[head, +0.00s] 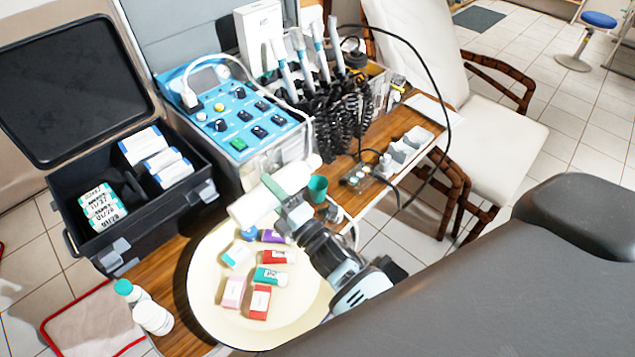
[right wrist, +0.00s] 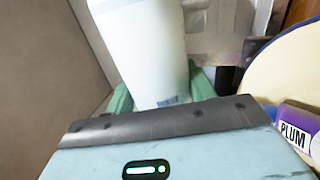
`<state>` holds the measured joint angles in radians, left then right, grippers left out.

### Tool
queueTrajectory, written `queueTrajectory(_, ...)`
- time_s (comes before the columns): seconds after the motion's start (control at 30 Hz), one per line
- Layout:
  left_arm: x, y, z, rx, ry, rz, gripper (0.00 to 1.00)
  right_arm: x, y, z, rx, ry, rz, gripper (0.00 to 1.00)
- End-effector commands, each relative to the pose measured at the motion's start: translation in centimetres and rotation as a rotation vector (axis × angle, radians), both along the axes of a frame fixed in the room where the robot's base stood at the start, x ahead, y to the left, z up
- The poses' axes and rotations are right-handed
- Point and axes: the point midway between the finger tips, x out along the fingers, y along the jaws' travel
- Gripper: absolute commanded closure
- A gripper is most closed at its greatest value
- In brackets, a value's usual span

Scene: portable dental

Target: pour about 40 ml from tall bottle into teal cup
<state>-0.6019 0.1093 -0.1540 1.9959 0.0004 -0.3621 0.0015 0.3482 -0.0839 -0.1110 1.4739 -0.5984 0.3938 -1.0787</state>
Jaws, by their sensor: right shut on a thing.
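The tall bottle (head: 252,207) is white and lies tilted across my right gripper (head: 284,181) in the head view. The pale green fingers are shut around its middle. Its broad end points to the lower left and its narrower end to the upper right. The teal cup (head: 317,188) stands on the wooden table, just below and right of the narrower end in the picture. I cannot tell the height between them, or whether liquid is flowing. In the right wrist view the white bottle (right wrist: 145,45) stands between the green fingers (right wrist: 162,97). My left gripper is not in view.
A round cream tray (head: 210,300) holds several small coloured boxes under my right arm. A blue control unit (head: 232,105) and coiled handpiece cords (head: 335,115) stand behind the cup. A white bottle (head: 153,317) stands at the lower left, near an open black case (head: 150,215).

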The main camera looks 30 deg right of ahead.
Motion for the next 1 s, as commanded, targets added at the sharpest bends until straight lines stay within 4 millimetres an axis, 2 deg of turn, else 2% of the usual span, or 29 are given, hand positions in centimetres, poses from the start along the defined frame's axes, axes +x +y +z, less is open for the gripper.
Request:
queueTrajectory(0.43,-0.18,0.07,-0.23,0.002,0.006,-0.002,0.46,0.21,-0.31,0.02,0.032,0.009,0.001,0.75)
queueTrajectory(1.0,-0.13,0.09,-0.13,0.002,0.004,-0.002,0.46,-0.01,0.41,0.03,0.040,0.010,0.002,0.75)
